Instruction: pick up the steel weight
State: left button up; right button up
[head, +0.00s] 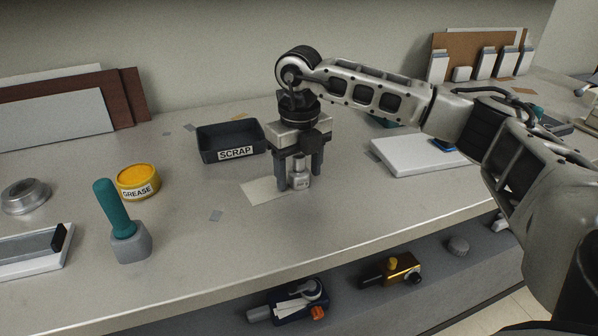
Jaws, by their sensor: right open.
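The steel weight (299,179) is a small silvery block with a narrower neck, standing upright on the bench near a cream paper sheet (262,193). My right gripper (299,183) points straight down over it, with its dark fingers open on either side of the weight. The fingers hide part of the weight's sides, and I cannot tell whether they touch it. My left gripper is not in view.
A black SCRAP tray (212,154) stands just left of my right gripper. A yellow GREASE tin (138,186) and a teal-handled tool (125,230) are further left. A white slab (408,160) lies to the right.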

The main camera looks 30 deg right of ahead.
jog(key=c, duration=1.2)
jog(key=shift+r, duration=0.1)
jog(key=shift+c, duration=0.2)
